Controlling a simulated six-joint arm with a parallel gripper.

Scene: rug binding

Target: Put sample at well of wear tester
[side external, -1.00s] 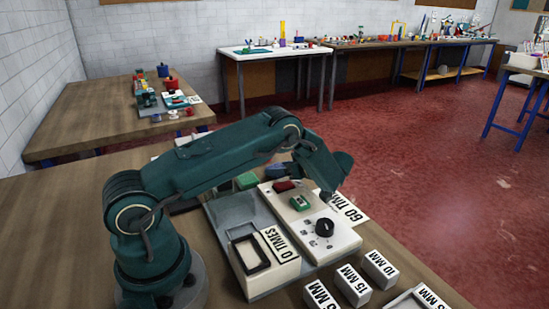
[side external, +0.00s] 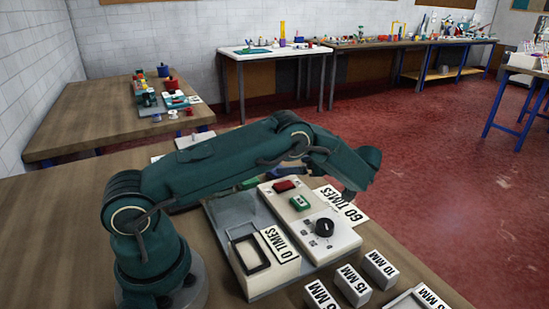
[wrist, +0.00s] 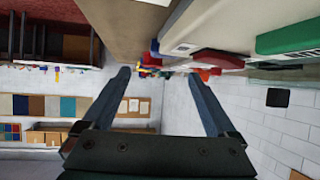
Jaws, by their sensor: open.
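The wear tester (side external: 345,241) is a white and grey machine on the near bench, with a black knob, a green part (side external: 301,203) and a dark red part (side external: 285,186) on top. The red part (wrist: 217,59) and green part (wrist: 288,38) show there upside down, beyond the right finger. No piece can be surely identified as the sample. My arm hides my gripper in the side view.
White blocks marked in millimetres (side external: 381,269) stand along the bench's front right, near a white tray (side external: 408,301). Bare wood (side external: 45,235) lies to the left of my base.

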